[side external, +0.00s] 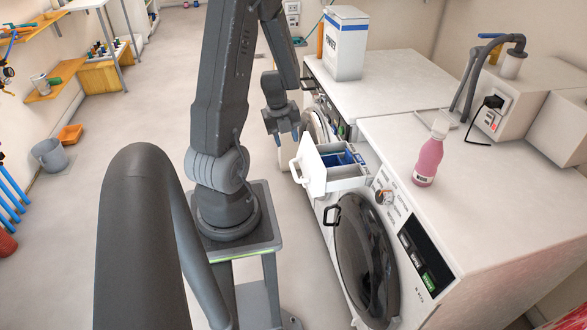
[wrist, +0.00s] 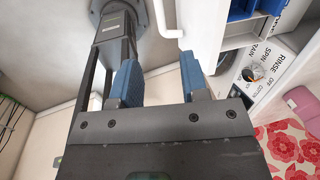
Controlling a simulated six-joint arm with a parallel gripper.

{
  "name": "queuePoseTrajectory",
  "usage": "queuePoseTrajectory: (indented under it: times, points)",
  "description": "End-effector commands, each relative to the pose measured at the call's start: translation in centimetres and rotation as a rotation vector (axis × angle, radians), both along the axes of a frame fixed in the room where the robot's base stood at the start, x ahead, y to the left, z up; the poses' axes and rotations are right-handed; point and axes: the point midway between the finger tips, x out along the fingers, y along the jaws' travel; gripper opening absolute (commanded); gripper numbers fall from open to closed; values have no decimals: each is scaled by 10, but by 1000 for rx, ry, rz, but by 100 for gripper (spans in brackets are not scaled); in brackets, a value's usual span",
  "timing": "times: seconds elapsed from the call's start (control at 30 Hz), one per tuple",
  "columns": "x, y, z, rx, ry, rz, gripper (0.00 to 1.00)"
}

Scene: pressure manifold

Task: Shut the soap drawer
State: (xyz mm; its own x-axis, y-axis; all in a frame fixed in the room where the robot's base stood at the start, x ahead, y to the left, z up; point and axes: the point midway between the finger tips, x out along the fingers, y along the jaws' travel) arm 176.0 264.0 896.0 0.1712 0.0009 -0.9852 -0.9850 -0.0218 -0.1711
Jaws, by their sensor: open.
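The soap drawer (side external: 345,180) is white and stands pulled out of the front of the nearer washing machine (side external: 440,190), with blue compartments inside and a white handle (side external: 296,170) on its front. In the wrist view the drawer (wrist: 205,35) is at upper right, with its handle (wrist: 163,22) near the top middle. My gripper (side external: 284,137) is above and beyond the drawer front in the side view, apart from the handle as far as I can tell. Its two blue-padded fingers are spread with nothing between them in the wrist view (wrist: 160,80).
A pink bottle (side external: 429,155) stands on the nearer machine's top. A white box (side external: 345,45) stands on the farther machine. The round door (side external: 365,250) below the drawer looks closed, with a dark handle (side external: 332,214). Open floor lies left of the machines.

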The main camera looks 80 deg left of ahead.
Motion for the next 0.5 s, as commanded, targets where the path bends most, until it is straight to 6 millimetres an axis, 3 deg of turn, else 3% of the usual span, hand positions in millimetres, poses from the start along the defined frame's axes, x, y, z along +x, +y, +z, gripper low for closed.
queuePoseTrajectory:
  times: [0.5]
  points:
    - [15,0,-86,0,0,2,41]
